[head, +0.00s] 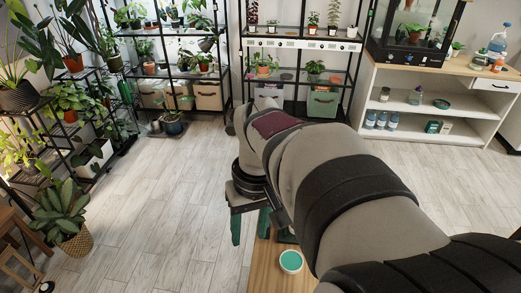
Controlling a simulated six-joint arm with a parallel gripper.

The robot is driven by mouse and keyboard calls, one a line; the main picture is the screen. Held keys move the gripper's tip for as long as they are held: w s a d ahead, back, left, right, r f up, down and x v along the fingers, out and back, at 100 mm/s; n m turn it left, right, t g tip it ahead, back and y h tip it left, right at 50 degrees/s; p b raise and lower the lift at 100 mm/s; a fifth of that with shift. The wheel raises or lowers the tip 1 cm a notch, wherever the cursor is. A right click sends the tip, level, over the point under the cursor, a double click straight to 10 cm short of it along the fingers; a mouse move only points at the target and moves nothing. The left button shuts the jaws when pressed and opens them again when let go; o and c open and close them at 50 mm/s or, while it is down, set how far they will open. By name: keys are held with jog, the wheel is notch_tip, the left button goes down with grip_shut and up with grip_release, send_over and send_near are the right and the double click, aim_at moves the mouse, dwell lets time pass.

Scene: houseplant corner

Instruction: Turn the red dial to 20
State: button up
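No red dial can be made out in the head view. My arm covers much of the middle and right, and may hide part of the wooden table below it. My gripper (250,226) hangs at the left end of the arm, over the floor beside the wooden tabletop (263,272). Its two green fingers are apart, with nothing seen between them. Small knobs show on the white strip of the back shelf (297,43) and on the black base of the glass case (403,57), too small to read.
A white round container with teal inside (291,261) stands on the tabletop, close to my arm. A plant in a woven basket (75,241) stands at the left. Black plant racks line the back and left. A white cabinet (437,107) stands at right. The floor left of my gripper is clear.

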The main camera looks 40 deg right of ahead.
jog(key=shift+o, duration=1.1)
jog(key=w+d+f+n, duration=0.1)
jog(key=d, duration=1.2)
jog(key=shift+w+f, duration=0.3)
jog(key=shift+w, duration=0.1)
jog(key=shift+n+h, duration=0.3)
jog(key=shift+n, duration=0.2)
jog(key=d, duration=0.3)
jog(key=s+d+f, duration=0.1)
jog(key=d, duration=0.2)
jog(key=d+f, duration=0.1)
jog(key=d, duration=0.1)
jog(key=shift+s+d, duration=0.4)
jog(key=s+d+f+n, duration=0.1)
jog(key=s+d+f, duration=0.3)
jog(key=d, duration=0.5)
jog(key=f, duration=0.9)
jog(key=s+f, duration=0.1)
jog(key=f, duration=0.4)
jog(key=shift+d, duration=0.3)
jog(key=shift+f, duration=0.5)
grip_shut()
